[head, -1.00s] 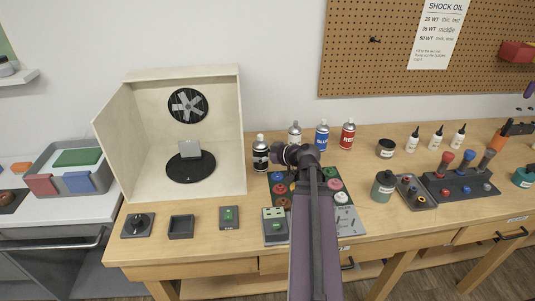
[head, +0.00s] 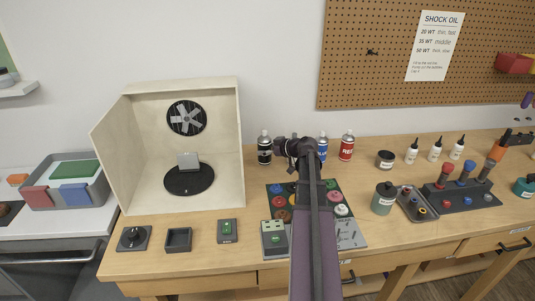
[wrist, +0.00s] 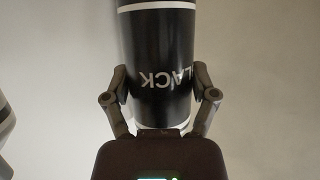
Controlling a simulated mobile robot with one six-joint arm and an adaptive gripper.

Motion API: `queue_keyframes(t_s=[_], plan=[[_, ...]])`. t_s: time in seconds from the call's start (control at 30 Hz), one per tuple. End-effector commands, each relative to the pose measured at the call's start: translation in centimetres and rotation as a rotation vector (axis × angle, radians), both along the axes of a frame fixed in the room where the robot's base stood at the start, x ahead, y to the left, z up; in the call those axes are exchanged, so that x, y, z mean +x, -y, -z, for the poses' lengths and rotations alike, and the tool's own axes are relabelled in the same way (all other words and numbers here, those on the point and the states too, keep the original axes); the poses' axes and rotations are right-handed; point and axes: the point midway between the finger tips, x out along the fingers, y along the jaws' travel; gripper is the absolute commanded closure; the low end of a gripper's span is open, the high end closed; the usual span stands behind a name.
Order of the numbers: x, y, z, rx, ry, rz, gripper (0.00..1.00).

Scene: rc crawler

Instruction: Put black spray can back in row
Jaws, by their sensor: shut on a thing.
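The black spray can (head: 264,150) stands upright at the left end of the spray can row, roughly level with the others. In the wrist view its black side with the label BLACK (wrist: 160,60) fills the space between the fingers. My gripper (wrist: 160,72) is shut on it, with one finger on each side. In the head view my gripper (head: 279,148) reaches it from the right. The blue can (head: 322,146) and red can (head: 347,146) stand to the right. I cannot tell whether the black can touches the table.
A white spray booth (head: 237,190) stands close to the left of the black can. A rack of colored paint pots (head: 333,184) lies under my arm. A dark jar (head: 385,159) stands right of the red can. A pale rounded edge shows at the wrist view's left side.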

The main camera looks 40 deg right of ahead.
Motion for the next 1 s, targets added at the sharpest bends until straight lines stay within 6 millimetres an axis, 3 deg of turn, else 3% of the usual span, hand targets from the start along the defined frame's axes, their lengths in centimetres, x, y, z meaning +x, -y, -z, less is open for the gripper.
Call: queue_keyframes(t_s=[0.13,0.77,1.0], plan=[[1.3,1.3,0.2,0.000,0.001,0.000,0.82],[2.5,2.4,0.3,0.000,0.000,-0.001,0.82],[2.5,2.4,2.5,0.000,0.000,-0.002,0.82]])
